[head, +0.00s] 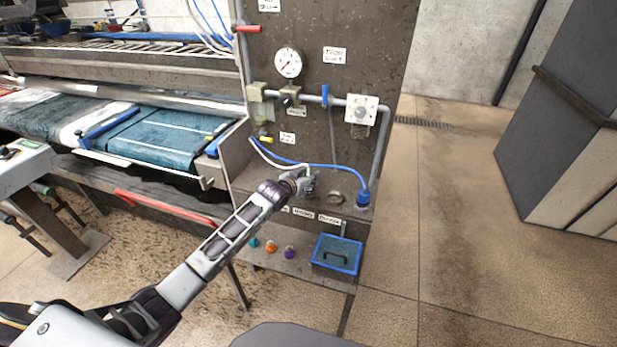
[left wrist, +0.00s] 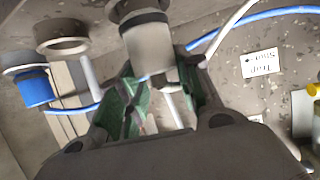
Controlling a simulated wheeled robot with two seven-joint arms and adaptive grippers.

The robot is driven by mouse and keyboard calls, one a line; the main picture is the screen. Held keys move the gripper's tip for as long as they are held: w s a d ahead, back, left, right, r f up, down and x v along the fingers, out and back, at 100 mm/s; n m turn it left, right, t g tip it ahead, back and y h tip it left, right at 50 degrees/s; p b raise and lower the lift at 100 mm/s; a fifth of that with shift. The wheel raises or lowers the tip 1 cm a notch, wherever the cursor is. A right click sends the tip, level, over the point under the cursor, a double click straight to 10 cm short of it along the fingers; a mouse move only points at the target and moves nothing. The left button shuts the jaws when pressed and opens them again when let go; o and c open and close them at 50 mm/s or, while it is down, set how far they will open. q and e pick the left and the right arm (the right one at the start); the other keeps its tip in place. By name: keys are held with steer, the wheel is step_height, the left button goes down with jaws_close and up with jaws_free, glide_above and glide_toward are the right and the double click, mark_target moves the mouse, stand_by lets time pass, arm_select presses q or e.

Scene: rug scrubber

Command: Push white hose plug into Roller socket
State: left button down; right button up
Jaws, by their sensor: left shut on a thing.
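My left gripper (head: 306,182) is at the lower part of the dark panel, its fingers shut around the white hose plug. In the left wrist view the gripper (left wrist: 158,100) has green pads on both sides of the pale plug (left wrist: 150,62). The plug's front end is at a dark round socket (left wrist: 138,12); I cannot tell how deep it sits. The white hose (head: 268,155) runs from the panel's left side to the gripper. The small labels under the sockets are too blurred to read surely. My right gripper is not in view.
A blue plug (head: 363,197) with a blue hose (head: 325,165) stands in the right socket. An empty socket (left wrist: 62,38) lies between it and the gripped plug. Below are a blue-rimmed tray (head: 319,262) and several coloured caps. The floor to the right is clear.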

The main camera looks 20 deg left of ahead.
arm_select(q)
steer(key=c, duration=1.4)
jaws_free()
steer(key=o, duration=0.5)
steer(key=shift+v, duration=6)
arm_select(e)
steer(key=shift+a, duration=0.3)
